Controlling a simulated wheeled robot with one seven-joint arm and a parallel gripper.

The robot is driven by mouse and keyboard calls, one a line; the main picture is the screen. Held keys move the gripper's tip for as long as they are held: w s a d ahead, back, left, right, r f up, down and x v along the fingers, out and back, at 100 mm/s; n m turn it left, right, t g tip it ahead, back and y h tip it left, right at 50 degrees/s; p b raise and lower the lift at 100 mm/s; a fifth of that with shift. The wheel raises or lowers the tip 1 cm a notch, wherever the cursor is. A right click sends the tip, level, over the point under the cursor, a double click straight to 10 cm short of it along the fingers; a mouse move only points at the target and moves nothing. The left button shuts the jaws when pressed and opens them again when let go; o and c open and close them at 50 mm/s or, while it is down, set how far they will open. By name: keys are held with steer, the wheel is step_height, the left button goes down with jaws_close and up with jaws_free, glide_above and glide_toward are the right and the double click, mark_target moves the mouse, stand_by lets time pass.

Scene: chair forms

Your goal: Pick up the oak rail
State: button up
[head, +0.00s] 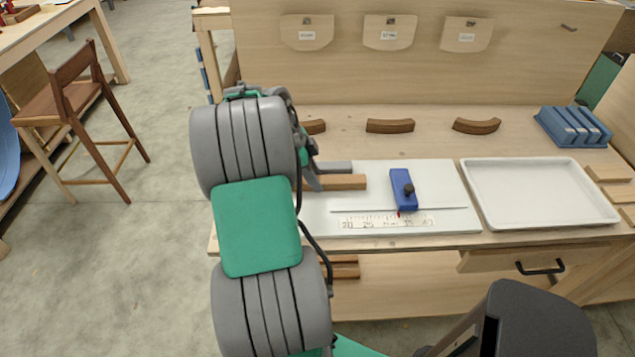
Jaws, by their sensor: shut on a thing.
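A light-brown wooden bar, which looks like the oak rail (346,182), lies level at the left part of the white measuring board (450,185). My gripper (335,175) is at the rail's left part, its grey fingers pointing right. It is shut on the rail. My arm hides the rail's left end and most of the gripper. I cannot tell whether the rail touches the board or is just above it.
A blue stop block (402,188) stands on the board, above a printed scale (385,221). A white tray (540,195) is to the right, with a blue slotted rack (573,127) behind. Curved dark wooden pieces (390,126) lie along the back. A chair (80,110) stands left.

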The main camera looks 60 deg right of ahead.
jaws_close()
steer(key=shift+r, duration=0.1)
